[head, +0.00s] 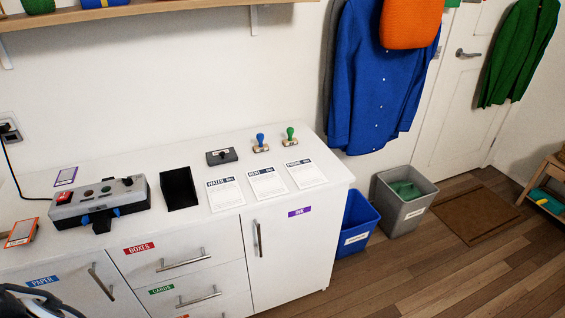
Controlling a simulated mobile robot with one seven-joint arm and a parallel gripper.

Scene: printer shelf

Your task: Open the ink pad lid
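A small dark grey box with a knob on top, which looks like the ink pad (221,157), sits on the white counter (130,172) near the wall. Its lid appears shut. A blue-handled stamp (261,142) and a green-handled stamp (290,137) stand to its right. My gripper is not in view. Part of my arm seems to show at the lower left corner.
Three printed sheets, WATER (225,194), RENT (268,183) and PHONE (306,174), lie in front of the stamps. A black open holder (179,188) and a grey machine (98,200) stand left. Blue (356,222) and grey (403,200) bins stand right.

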